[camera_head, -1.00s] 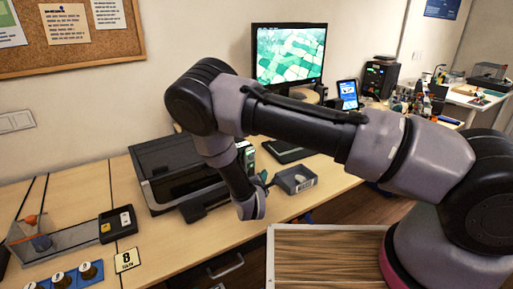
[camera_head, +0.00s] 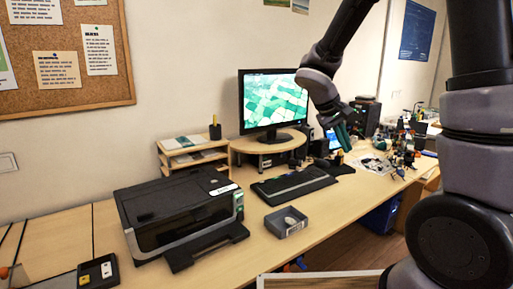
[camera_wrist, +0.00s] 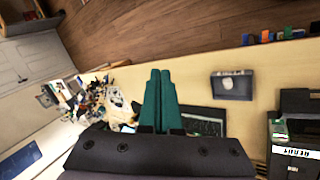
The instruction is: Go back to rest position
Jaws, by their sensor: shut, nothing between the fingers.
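My gripper (camera_head: 344,137) is raised in front of the monitor's right side, above the desk, at the end of my lifted arm. In the wrist view its two green fingers (camera_wrist: 159,100) lie side by side with nothing between them. The gripper is shut and empty. It touches nothing that I can see.
On the desk stand a printer (camera_head: 180,212), a monitor (camera_head: 273,102), a keyboard (camera_head: 292,185) and a small grey tray (camera_head: 286,221), which also shows in the wrist view (camera_wrist: 233,85). Cluttered small parts (camera_head: 400,145) lie at the back right. The desk's front strip beside the tray is clear.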

